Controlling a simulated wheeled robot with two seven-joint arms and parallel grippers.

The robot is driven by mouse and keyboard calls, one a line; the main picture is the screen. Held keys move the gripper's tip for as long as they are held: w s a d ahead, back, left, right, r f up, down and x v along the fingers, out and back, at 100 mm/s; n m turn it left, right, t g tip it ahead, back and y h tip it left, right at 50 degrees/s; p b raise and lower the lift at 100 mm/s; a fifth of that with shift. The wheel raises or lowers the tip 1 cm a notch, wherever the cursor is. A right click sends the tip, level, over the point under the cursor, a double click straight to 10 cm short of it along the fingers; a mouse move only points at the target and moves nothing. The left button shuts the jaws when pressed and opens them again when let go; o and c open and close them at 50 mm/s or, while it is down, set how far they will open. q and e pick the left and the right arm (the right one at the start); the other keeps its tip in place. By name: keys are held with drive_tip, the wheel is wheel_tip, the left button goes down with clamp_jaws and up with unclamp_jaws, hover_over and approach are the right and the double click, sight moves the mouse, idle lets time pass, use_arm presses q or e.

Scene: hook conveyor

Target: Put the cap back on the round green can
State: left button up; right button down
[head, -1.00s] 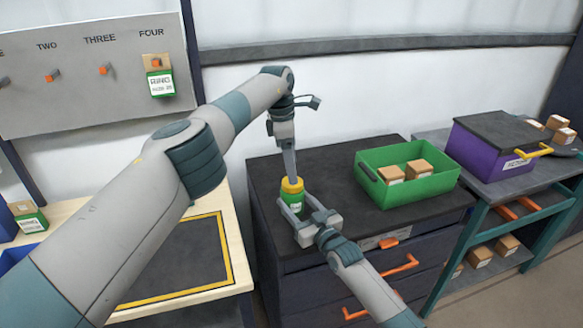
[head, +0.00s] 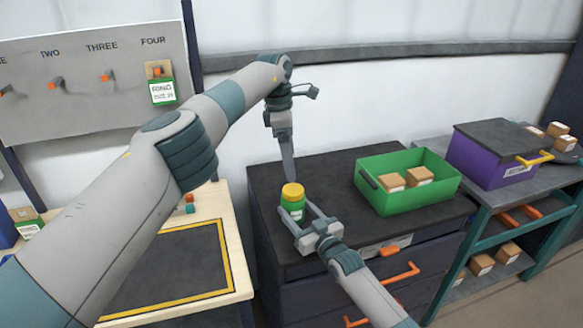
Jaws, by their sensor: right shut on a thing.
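The round green can (head: 294,212) stands upright on the dark top of the drawer cabinet. A yellow cap (head: 292,190) sits on top of it and looks level. My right gripper (head: 297,215) comes from the front right and is shut on the can, one finger on each side of its body. My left gripper (head: 289,176) points down from above, with its fingertips just above or behind the cap. Its fingers show edge-on, so I cannot tell whether they are apart. The cap does not appear to be between them.
A green bin (head: 408,198) with small cardboard boxes stands right of the can. A purple crate (head: 490,160) with a dark lid is farther right. A wooden table (head: 238,268) with a yellow-bordered dark mat is at left. A hook board (head: 85,85) hangs behind it.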

use_arm(q)
wheel_tip(320, 180, up, 7)
drive_tip(key=a, duration=0.1)
idle(0.4)
use_arm(e)
drive_tip(key=c, duration=0.6)
unclamp_jaws()
drive_tip(key=shift+s, duration=0.1)
use_arm(q)
wheel_tip(320, 180, down, 3)
drive_tip(key=b, duration=0.3)
drive_tip(key=shift+f, duration=0.2)
use_arm(e)
drive_tip(key=v, duration=1.7)
drive_tip(key=shift+s+d, duration=0.1)
drive_tip(key=shift+d, duration=0.05)
